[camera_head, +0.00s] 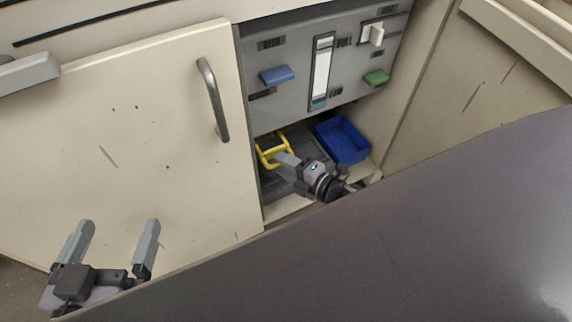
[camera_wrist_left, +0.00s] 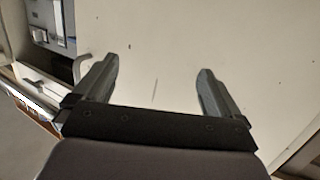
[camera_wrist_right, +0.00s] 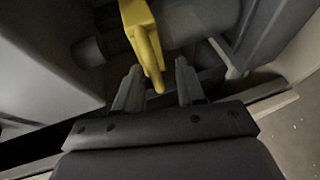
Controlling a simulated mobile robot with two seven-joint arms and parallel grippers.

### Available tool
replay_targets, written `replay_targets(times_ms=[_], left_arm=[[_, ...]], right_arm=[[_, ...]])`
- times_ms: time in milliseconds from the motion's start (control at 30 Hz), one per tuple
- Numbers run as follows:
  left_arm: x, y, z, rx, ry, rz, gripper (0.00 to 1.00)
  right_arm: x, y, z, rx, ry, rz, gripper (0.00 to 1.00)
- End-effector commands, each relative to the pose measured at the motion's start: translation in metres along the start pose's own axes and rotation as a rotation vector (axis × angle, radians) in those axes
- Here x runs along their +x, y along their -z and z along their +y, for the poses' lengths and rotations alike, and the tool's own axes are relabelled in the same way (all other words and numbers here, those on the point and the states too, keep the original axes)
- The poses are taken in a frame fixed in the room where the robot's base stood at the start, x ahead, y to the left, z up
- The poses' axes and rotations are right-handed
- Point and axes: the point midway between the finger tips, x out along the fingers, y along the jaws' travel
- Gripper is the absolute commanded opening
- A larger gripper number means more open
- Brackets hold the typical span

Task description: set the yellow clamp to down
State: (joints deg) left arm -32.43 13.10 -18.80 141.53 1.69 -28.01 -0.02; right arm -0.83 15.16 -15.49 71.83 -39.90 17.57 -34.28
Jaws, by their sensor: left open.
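The yellow clamp (camera_head: 265,152) is a yellow loop-shaped handle low inside the cabinet, below the grey panel. In the right wrist view the yellow clamp (camera_wrist_right: 142,28) stands ahead of my fingers, and its lower end reaches toward the gap between them. My right gripper (camera_head: 283,163) is beside the clamp. In the right wrist view the right gripper's fingers (camera_wrist_right: 158,88) are parted, narrower than the left's, with gaps on both sides of the yellow end. My left gripper (camera_head: 112,238) is open and empty in front of the cream door.
The cream door (camera_head: 120,130) with a grey bar handle (camera_head: 213,100) fills the left. The grey panel (camera_head: 300,45) carries a blue lever (camera_head: 277,75), a green lever (camera_head: 376,77) and a white switch (camera_head: 374,34). A blue bin (camera_head: 343,140) sits right of the clamp.

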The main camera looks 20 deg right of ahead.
Motion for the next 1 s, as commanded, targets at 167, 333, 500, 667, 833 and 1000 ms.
replay_targets(times_ms=[167,333,500,667,833,1000], left_arm=[[0.000,0.003,0.002,-0.023,-0.010,-0.016,0.98],[0.004,0.004,0.006,-0.069,-0.028,-0.046,0.98],[0.010,0.004,0.009,-0.112,-0.042,-0.065,0.98],[0.013,0.001,0.010,-0.124,-0.049,-0.078,0.98],[0.013,0.000,0.010,-0.126,-0.050,-0.079,0.98],[0.013,0.000,0.010,-0.125,-0.049,-0.078,0.98]], right_arm=[[-0.016,0.000,0.002,0.000,0.002,0.000,0.39],[-0.042,0.000,0.002,0.001,0.003,0.000,0.39],[-0.063,0.000,0.001,0.001,0.003,0.000,0.39],[-0.071,0.000,0.000,0.000,0.002,0.000,0.39],[-0.071,0.000,-0.001,0.000,0.001,0.000,0.39],[-0.071,0.000,-0.001,0.000,0.002,0.000,0.39]])
